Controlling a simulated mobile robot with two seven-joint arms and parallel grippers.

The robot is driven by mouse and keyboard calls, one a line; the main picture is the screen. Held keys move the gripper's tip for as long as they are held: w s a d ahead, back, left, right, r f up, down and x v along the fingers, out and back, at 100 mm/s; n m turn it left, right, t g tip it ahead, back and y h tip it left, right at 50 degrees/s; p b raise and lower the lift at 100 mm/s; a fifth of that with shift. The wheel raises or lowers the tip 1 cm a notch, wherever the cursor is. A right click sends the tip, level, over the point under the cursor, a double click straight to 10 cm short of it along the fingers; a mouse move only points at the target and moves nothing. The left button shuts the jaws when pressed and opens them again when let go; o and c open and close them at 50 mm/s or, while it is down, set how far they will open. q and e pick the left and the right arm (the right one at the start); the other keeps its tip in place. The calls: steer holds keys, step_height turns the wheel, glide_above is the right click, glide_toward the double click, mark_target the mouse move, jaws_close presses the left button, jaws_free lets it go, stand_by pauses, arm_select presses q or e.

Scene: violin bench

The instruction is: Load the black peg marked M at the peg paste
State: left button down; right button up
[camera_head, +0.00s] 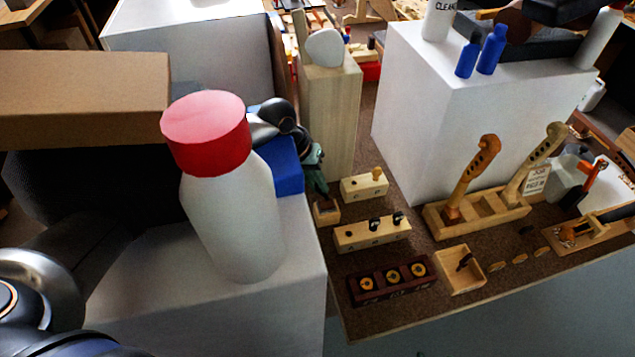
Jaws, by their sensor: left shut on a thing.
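My left gripper (319,187) reaches in from behind the white bottle and points down over a small open wooden box (327,215), perhaps the paste holder. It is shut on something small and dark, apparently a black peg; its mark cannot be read. The tip is at or just above the box, and contact cannot be told. A pale wooden block (370,239) in front holds two black pegs (374,223) at its middle and right; its left position shows only a dark spot. Another block (362,190) holds a light peg (377,173). My right gripper is not seen.
A red-capped white bottle (232,225) on a white box hides part of my left arm. A wooden post (330,115) stands close behind the gripper. A dark rack (372,297) with yellow discs, a small tray (448,263) and violin necks (473,172) occupy the bench.

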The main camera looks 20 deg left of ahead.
arm_select(q)
steer(key=shift+f, duration=0.65)
stand_by(1.4)
step_height(320, 180, up, 3)
steer(key=p, duration=0.3)
steer(key=shift+f, duration=0.15)
steer(key=shift+r+p, duration=0.75)
steer(key=shift+r, duration=1.45)
